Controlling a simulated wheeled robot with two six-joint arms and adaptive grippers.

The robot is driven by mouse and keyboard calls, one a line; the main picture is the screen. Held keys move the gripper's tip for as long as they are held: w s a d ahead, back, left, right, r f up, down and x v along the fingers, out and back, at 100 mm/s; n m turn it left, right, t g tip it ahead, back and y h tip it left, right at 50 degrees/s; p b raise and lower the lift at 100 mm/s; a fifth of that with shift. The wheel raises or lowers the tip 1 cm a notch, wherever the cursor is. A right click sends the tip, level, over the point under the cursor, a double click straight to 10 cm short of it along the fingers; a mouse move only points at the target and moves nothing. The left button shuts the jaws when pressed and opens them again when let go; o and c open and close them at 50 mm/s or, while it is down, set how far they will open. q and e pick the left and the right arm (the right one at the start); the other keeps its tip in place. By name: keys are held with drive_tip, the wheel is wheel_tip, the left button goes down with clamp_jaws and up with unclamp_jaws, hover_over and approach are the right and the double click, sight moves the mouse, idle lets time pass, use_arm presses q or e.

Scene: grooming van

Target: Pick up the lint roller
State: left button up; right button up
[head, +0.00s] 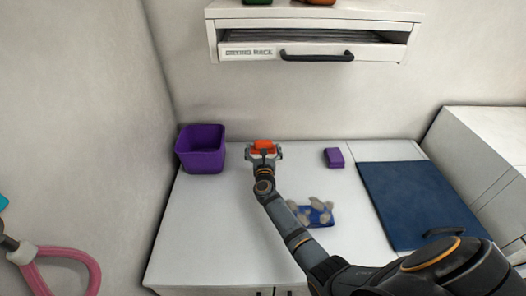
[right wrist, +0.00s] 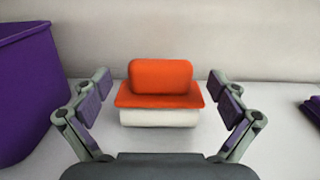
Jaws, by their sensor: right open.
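The lint roller appears to be the orange and white thing (head: 264,146) standing on the white counter near the back wall. In the right wrist view it shows as an orange block on a wider orange plate (right wrist: 160,94) above a white rounded part. My right gripper (head: 264,154) is open right in front of it. In the right wrist view its fingers (right wrist: 160,86) stand left and right of the roller, with a visible gap on each side. The lower front of the roller is close to the gripper's palm edge in that view. My left gripper is not in view.
A purple bin (head: 201,163) stands close on the left. A small purple block (head: 334,158) lies to the right. A blue item with beige tufts (head: 322,218) lies beside my forearm. A blue mat (head: 400,200) is farther right. A drying rack drawer (head: 250,52) hangs above.

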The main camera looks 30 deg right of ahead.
drive_tip(key=shift+w+d, duration=0.1)
drive_tip(key=shift+w, duration=0.05)
drive_tip(key=shift+r, duration=0.1)
drive_tip(key=shift+c, duration=1.4)
drive_tip(key=c, duration=1)
drive_tip(key=s+d+r+p, duration=0.2)
drive_tip(key=s+r, duration=0.2)
drive_tip(key=s+d+r+p, duration=0.1)
drive_tip(key=s+d+r, duration=0.1)
drive_tip(key=s+r, duration=0.2)
drive_tip(key=s+d+r+p, duration=0.2)
drive_tip(key=s+r, duration=0.2)
drive_tip(key=s, duration=0.1)
drive_tip(key=shift+r+p, duration=0.3)
drive_tip(key=shift+r, duration=0.1)
